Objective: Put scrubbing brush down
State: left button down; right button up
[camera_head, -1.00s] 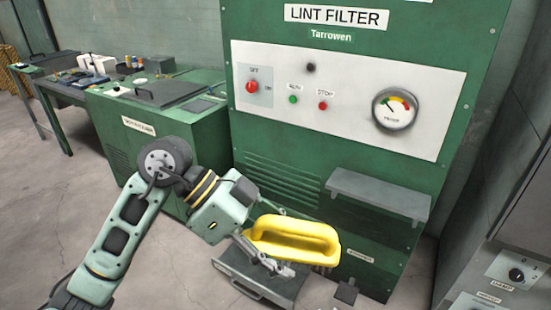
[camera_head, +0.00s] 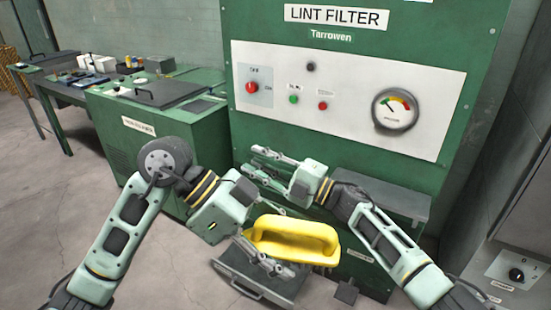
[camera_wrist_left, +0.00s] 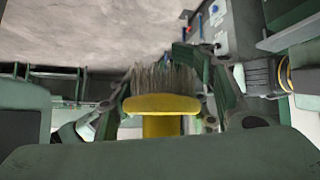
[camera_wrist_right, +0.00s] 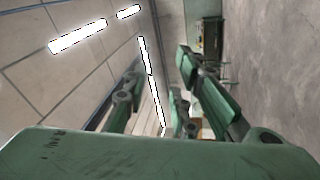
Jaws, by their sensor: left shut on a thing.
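The scrubbing brush (camera_head: 294,238) has a yellow handle. In the head view it is in front of the lint filter machine, above a low grey drawer. My left gripper (camera_head: 274,262) is shut on it. The left wrist view shows the yellow brush block (camera_wrist_left: 160,103) between the fingers, with brown bristles (camera_wrist_left: 165,78) pointing away from the wrist. My right gripper (camera_head: 264,167) is open and empty in front of the green machine panel, above and left of the brush. In the right wrist view its fingers (camera_wrist_right: 152,100) are apart with nothing between them.
The green lint filter machine (camera_head: 340,55) stands close ahead. A grey ledge (camera_head: 412,203) on its front is partly hidden by my right arm. The grey drawer (camera_head: 285,288) juts out low. A green cabinet (camera_head: 150,150) and a cluttered table stand left. A grey control box (camera_head: 520,275) is right.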

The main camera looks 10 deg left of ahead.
jog(key=s+a+r+n+g+h, duration=0.3)
jog(key=s+r+n+g, duration=0.2)
jog(key=s+r+n, duration=0.2)
jog(key=s+a+r+n+g+h, duration=0.2)
jog(key=s+r+n+g+h, duration=0.1)
jog(key=s+r+n+g, duration=0.3)
pick_arm(q)
jog(key=shift+s+a+r, duration=0.1)
jog(key=shift+s, duration=0.05)
pick_arm(e)
jog(key=n+t+h, duration=0.6)
jog(key=n+h, duration=0.5)
jog(key=h, duration=0.5)
send_near(286, 221)
jog(key=shift+w+d, duration=0.15)
jog(key=shift+d, duration=0.05)
jog(key=f, duration=0.3)
jog(key=d+f, duration=0.1)
jog(key=f, duration=0.7)
jog(key=shift+d, duration=0.3)
jog(key=shift+c, duration=0.3)
